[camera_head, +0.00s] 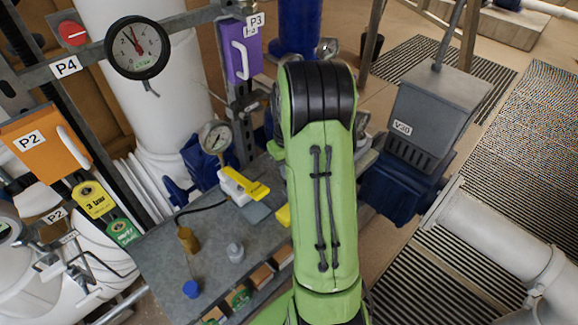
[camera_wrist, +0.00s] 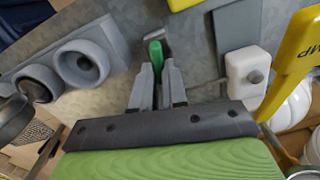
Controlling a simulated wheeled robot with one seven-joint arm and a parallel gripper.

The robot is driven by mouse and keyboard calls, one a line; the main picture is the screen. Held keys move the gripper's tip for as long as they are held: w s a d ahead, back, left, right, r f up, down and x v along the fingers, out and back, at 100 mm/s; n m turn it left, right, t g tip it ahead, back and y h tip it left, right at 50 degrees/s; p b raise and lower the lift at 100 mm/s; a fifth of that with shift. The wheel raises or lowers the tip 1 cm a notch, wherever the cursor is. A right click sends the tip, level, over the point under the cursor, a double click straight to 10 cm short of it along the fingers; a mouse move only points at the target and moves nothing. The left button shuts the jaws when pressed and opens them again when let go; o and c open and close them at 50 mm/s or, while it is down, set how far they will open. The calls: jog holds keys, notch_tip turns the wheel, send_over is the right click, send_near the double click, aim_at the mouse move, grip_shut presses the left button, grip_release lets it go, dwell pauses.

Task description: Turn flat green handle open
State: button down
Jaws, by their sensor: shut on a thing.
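The flat green handle (camera_wrist: 156,55) shows in the wrist view as a narrow green strip, standing edge-on between the fingertips of my gripper (camera_wrist: 157,70). The grey fingers are shut on it, one on each side. A grey metal piece (camera_wrist: 155,37) sits just beyond the handle's far end. The lower part of the handle is hidden between the fingers. In the head view my green arm covers the gripper and the handle, so neither is visible there.
In the wrist view a grey fitting with round openings (camera_wrist: 82,62) is at left; a white block (camera_wrist: 247,72) and a yellow handle (camera_wrist: 295,62) are at right. In the head view the grey bench (camera_head: 165,262) carries a brown bottle (camera_head: 187,240) and a white-and-yellow valve (camera_head: 243,186).

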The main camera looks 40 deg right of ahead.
jog(key=shift+w+a+r+n, duration=0.1)
jog(key=shift+n, duration=0.9)
jog(key=c, duration=1.2)
grip_release()
jog(key=shift+o, duration=0.2)
notch_tip(320, 180, up, 16)
jog(key=p, duration=0.3)
jog(key=shift+f, duration=0.2)
